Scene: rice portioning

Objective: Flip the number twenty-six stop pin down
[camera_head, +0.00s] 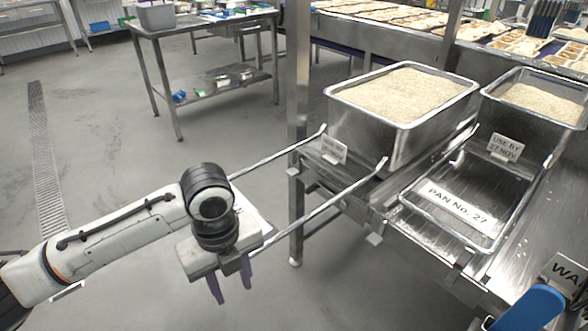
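My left gripper (231,286) hangs over the floor left of the bench, fingers pointing down, apart and empty. Behind its wrist is a partly hidden white plate; its lettering is mostly covered. Two metal rails (325,203) run from beside this wrist to the bench's left end, under a steel pan of rice (368,137). I cannot tell whether the gripper touches them. Small metal tabs (375,239) stick out along the bench's front edge. I cannot tell which part is the number twenty-six stop pin; no "26" is readable. My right gripper is not in view.
A wire frame with a "PAN No. 27" plate (459,204) lies on the bench (395,215). A second rice pan (518,122) has a "USE BY 27 NOV" card. A blue object (532,308) is at the lower right. The floor left of the bench is clear.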

